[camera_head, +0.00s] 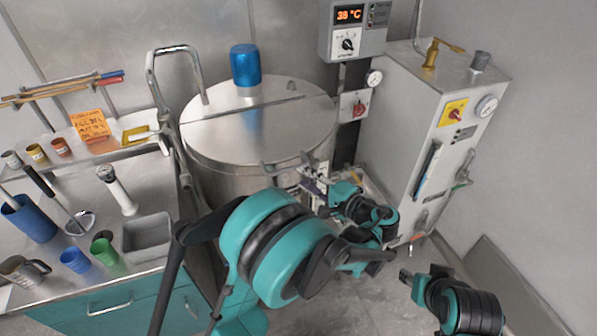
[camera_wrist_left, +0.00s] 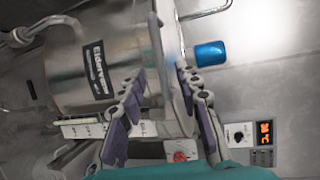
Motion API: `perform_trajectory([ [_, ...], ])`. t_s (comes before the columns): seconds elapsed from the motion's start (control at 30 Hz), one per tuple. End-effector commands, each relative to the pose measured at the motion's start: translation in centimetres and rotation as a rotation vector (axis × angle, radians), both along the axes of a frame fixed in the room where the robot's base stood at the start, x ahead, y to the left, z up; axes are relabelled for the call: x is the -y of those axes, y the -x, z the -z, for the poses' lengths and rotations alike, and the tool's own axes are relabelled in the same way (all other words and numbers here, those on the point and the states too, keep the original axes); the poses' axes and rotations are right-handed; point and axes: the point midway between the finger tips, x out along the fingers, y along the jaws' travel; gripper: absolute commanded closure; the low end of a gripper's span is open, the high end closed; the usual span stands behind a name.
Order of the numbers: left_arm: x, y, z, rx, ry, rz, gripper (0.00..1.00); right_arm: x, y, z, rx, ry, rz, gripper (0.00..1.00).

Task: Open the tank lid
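The steel tank (camera_head: 235,178) stands at the back centre. Its round, seamed lid (camera_head: 225,130) lies flat on top and looks closed. My left gripper (camera_head: 312,172) is at the lid's front right rim. In the left wrist view the gripper (camera_wrist_left: 165,108) has its purple-padded fingers spread apart, with the rim area of the tank (camera_wrist_left: 120,70) between and beyond them. I cannot tell whether a finger touches it. Any lid handle is partly hidden by the gripper. My right gripper (camera_head: 408,278) is low at the right, away from the tank; its fingers are too small to read.
A blue cylinder (camera_head: 244,66) stands on the lid. A bent steel pipe (camera_head: 160,95) runs at the tank's left. A counter (camera_head: 90,270) with cups is at the left.

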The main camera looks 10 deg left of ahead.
Motion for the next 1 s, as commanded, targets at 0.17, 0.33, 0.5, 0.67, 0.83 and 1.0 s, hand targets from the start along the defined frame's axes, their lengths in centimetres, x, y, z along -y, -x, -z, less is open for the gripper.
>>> perform_trajectory([
  [0.17,-2.5,-1.4,0.7,0.0,0.0,-0.006,0.67,0.0,0.0,0.8,0.0,0.0,0.0,0.6],
  [0.33,-4.7,-2.9,1.1,-0.001,0.001,-0.005,0.67,0.0,0.0,1.4,0.0,0.0,0.0,0.6],
  [0.5,-5.9,-3.7,1.3,-0.001,0.001,-0.003,0.67,0.0,0.0,1.6,0.0,0.0,0.0,0.6],
  [0.67,-6.1,-3.9,1.3,-0.001,0.001,-0.001,0.67,0.0,0.0,1.6,0.0,0.0,0.0,0.6],
  [0.83,-6.1,-3.9,1.3,-0.001,0.001,-0.001,0.75,0.0,0.0,1.6,0.0,0.0,0.0,0.6],
  [1.0,-6.1,-3.9,1.3,-0.002,0.002,-0.001,1.0,0.0,0.0,1.6,0.0,0.0,0.0,0.6],
])
